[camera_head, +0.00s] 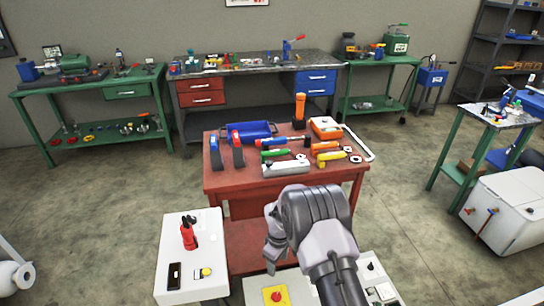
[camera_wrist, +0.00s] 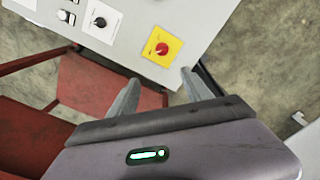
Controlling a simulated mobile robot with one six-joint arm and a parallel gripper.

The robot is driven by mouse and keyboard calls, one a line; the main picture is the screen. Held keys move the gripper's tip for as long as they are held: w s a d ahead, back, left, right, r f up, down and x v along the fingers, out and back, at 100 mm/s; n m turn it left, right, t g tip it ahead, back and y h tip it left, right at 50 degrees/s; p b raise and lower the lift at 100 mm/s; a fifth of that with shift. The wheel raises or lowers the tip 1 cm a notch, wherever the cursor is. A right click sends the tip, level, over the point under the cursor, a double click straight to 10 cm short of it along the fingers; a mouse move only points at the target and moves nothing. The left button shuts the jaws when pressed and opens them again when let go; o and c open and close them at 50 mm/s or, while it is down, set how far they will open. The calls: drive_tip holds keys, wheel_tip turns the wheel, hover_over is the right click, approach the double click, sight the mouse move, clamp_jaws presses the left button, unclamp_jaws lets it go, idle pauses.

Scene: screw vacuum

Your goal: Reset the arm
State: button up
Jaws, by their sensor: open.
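My arm (camera_head: 318,222) reaches up from the bottom of the head view, in front of the red workbench. My gripper (camera_head: 271,265) is at its end and points down, above or beside a white control panel. In the wrist view my gripper (camera_wrist: 160,90) has its two grey fingers apart, with nothing between them. The red button on its yellow plate (camera_wrist: 163,46) lies just beyond the fingertips there. It also shows in the head view (camera_head: 276,295). Whether the fingers touch anything below is hard to tell, but they look clear.
The red workbench (camera_head: 225,183) holds several tools, including a blue tray (camera_head: 248,130) and an upright orange tool (camera_head: 300,108). A white cabinet (camera_head: 190,262) with a red tool (camera_head: 188,233) stands at left. Green benches line the back. Open concrete floor (camera_head: 415,235) lies to the right.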

drive_tip(key=s+d+r+m+t, duration=0.1)
drive_tip(key=s+r+m, duration=0.1)
drive_tip(key=r, duration=0.8)
drive_tip(key=s+d+r+m+t+y, duration=0.1)
drive_tip(key=s+d+r+m, duration=0.1)
drive_tip(key=r, duration=0.8)
drive_tip(key=s+d+r+m, duration=0.1)
drive_tip(key=s+r+m, duration=0.2)
drive_tip(key=r, duration=0.7)
drive_tip(key=s+d+r+m+t, duration=0.2)
drive_tip(key=s+r+m, duration=0.1)
drive_tip(key=s+r, duration=0.65)
drive_tip(key=s+d+r+m+t+y, duration=0.1)
drive_tip(key=s+m, duration=0.4)
drive_tip(key=s, duration=1)
drive_tip(key=shift+d+t, duration=0.15)
drive_tip(key=shift+t, duration=0.15)
drive_tip(key=shift+s, duration=0.15)
